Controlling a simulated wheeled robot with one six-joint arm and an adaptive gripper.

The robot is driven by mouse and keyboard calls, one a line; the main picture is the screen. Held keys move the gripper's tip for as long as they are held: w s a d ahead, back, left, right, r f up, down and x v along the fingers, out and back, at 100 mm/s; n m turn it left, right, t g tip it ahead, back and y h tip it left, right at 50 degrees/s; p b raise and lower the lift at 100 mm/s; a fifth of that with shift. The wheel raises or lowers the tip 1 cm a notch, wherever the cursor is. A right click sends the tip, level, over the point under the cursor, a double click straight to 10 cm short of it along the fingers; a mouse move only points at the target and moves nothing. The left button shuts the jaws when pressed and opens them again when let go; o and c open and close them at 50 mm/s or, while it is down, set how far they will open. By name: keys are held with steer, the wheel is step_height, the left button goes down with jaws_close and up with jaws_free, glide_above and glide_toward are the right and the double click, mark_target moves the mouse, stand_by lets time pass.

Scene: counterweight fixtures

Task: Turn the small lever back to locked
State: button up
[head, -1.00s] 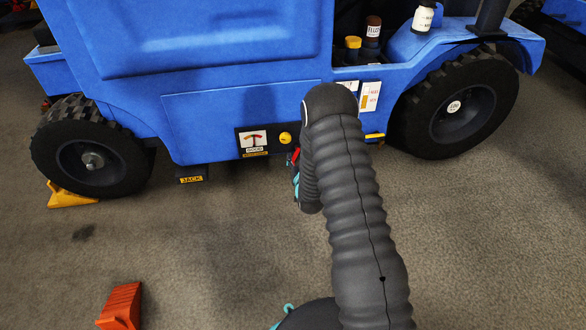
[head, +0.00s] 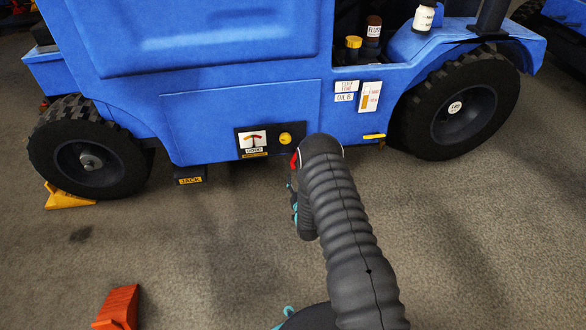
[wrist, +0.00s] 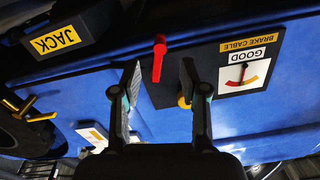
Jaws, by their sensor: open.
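The small lever is red and shows in the wrist view (wrist: 158,60), at the edge of a dark panel on the blue vehicle body. In the head view a red piece of it (head: 295,160) shows just left of my arm's dark covering. My gripper (wrist: 161,80) is open and empty, with one finger on each side of the lever in the picture. I cannot tell whether the lever is in front of the fingertips or between them. The right finger partly covers a yellow knob (wrist: 184,101), which also shows in the head view (head: 285,139).
A gauge plate marked BRAKE CABLE and GOOD (wrist: 243,66) is right of the fingers. A JACK label (wrist: 55,41) is at upper left. In the head view, a yellow chock (head: 68,197) touches the left wheel (head: 88,160), and an orange chock (head: 118,306) lies on open floor.

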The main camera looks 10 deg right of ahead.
mark_target(293, 168)
steer(key=w, duration=0.7)
steer(key=shift+w+b, duration=0.2)
steer(key=shift+b, duration=0.15)
jaws_close()
